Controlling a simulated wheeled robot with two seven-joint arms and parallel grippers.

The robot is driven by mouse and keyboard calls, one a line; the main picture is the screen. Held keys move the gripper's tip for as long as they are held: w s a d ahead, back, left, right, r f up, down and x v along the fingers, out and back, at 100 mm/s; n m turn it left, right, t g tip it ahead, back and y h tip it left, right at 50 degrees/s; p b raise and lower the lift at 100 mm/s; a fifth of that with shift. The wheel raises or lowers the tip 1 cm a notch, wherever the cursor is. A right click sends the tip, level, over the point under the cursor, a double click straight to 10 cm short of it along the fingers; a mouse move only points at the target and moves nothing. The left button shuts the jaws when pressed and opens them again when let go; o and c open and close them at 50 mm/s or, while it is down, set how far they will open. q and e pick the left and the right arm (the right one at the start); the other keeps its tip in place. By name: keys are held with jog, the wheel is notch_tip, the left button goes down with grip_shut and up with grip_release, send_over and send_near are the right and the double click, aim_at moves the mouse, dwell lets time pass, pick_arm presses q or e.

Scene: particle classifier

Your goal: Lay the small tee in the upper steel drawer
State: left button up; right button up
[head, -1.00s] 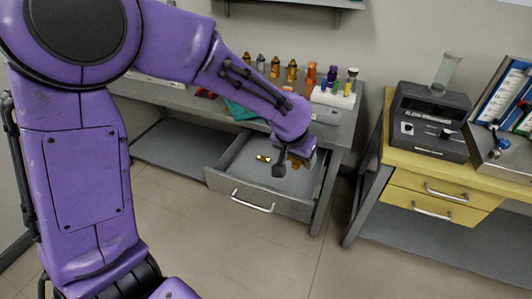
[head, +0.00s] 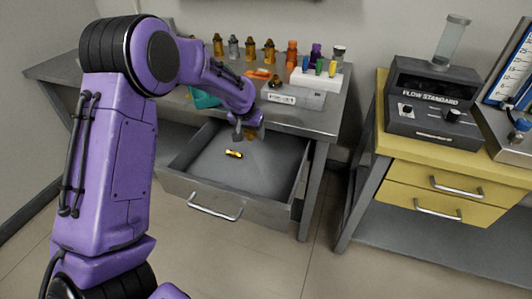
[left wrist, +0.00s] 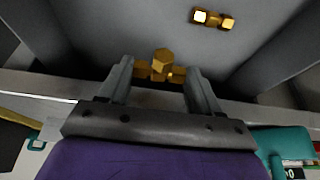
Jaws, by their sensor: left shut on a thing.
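My left gripper (head: 246,135) hangs over the back of the open steel drawer (head: 238,209), close to the bench's front edge. It is shut on a small brass tee (left wrist: 161,63), which shows between its two fingers in the left wrist view. In the head view only a bit of the tee's brass colour shows beside the fingers. Another brass fitting (head: 233,154) lies on the drawer floor, apart from the gripper; it also shows in the left wrist view (left wrist: 213,19). My right gripper is not in view.
The grey bench (head: 320,118) above the drawer holds several brass and coloured fittings, a white rack (head: 318,78) and a teal item (head: 205,98). A yellow cabinet (head: 405,172) with a flow standard (head: 432,100) stands at the right. Most of the drawer floor is bare.

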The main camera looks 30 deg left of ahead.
pick_arm(q)
send_near(269, 156)
jog(key=shift+w+a+f, duration=0.55)
jog(key=shift+w+f, duration=0.25)
jog(key=shift+w, duration=0.05)
jog(key=f, duration=0.4)
jog(key=shift+w+d+b, duration=0.2)
jog(key=shift+d+b, duration=0.1)
jog(key=shift+b, duration=0.05)
jog(key=shift+s, duration=0.1)
jog(key=o, duration=1.2)
jog(key=shift+f, duration=0.1)
jog(key=p+v, duration=0.1)
jog(key=v, duration=1.1)
